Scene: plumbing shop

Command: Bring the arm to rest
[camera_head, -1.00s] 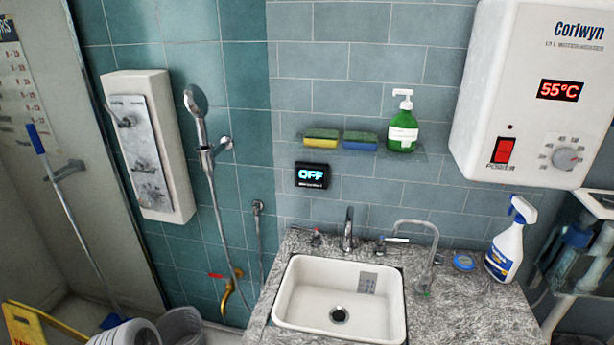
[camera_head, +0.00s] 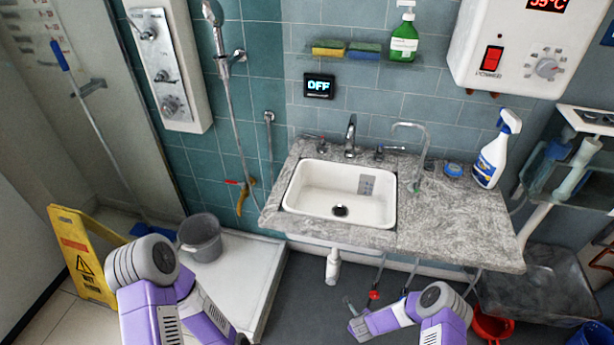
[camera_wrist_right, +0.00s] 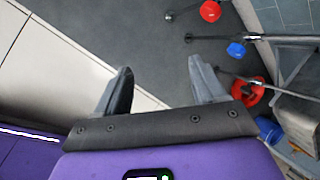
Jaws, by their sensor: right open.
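My right gripper (camera_wrist_right: 160,75) shows in the right wrist view with its two grey fingers apart and nothing between them. It points down over the floor. In the head view my right arm (camera_head: 395,318) is bent at the lower right, below the counter and clear of it. My left arm (camera_head: 150,290) is bent at the lower left, in front of the grey bucket. The left gripper's fingers do not show.
A stone counter (camera_head: 455,225) with a white sink (camera_head: 310,199) is ahead. Red (camera_wrist_right: 210,10) and blue (camera_wrist_right: 236,50) handles are near the right gripper. A yellow sign (camera_head: 85,265) and grey bucket (camera_head: 200,238) stand left. Open dark floor (camera_head: 310,290) lies between the arms.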

